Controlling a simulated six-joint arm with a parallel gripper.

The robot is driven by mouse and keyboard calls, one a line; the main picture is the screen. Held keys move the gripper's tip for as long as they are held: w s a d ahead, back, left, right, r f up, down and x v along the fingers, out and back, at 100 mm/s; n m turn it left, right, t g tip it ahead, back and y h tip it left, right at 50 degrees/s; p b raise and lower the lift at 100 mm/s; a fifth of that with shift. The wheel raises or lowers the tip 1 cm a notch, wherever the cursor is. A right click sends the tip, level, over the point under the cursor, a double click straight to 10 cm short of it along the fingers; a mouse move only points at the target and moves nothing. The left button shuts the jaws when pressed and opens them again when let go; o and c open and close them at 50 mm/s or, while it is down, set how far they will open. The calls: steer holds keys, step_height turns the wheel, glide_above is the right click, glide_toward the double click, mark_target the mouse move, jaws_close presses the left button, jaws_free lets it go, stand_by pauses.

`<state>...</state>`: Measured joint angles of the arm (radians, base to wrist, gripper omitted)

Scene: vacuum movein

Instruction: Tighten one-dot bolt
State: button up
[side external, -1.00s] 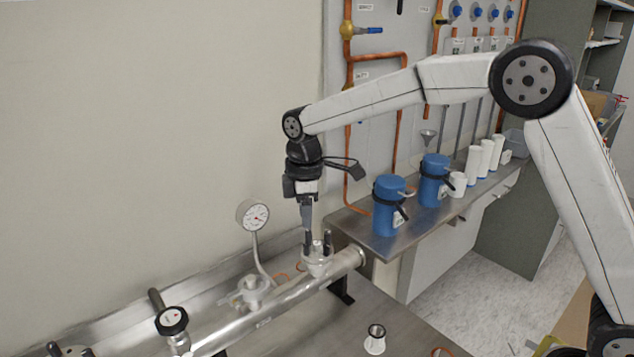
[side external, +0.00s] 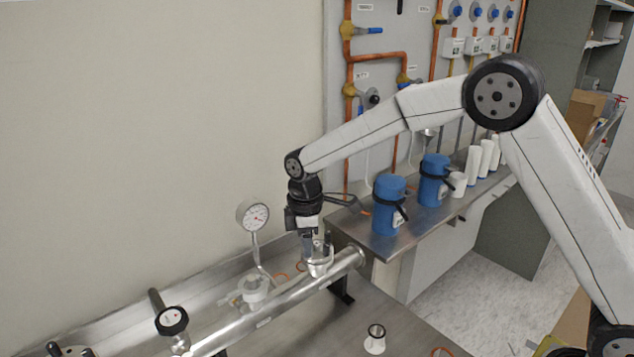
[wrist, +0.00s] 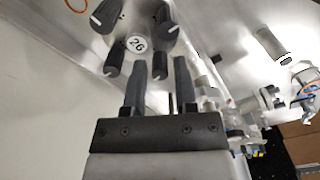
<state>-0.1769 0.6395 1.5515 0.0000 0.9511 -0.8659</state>
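Several black knob-headed bolts ring a round white label (wrist: 137,43) in the wrist view. One knob (wrist: 160,66) lies between my gripper's fingertips (wrist: 160,64). The other knobs, such as the upper left one (wrist: 106,18), are outside the fingers. The fingers are apart; I cannot tell whether they touch the knob. White marks show on some knobs, but dots cannot be read. In the side view my gripper (side external: 315,245) points down at the clear-looking fitting (side external: 319,266) on top of the metal tube (side external: 290,302), its fingers partly hidden among the bolts.
A pressure gauge (side external: 254,215) stands left of my gripper, close to the wall. Blue canisters (side external: 389,205) stand on the shelf at right. A small white cup-like part (side external: 375,340) is on the bench.

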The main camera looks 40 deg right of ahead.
steer(key=shift+f, duration=0.25)
jaws_close()
steer(key=shift+m, duration=1.6)
jaws_free()
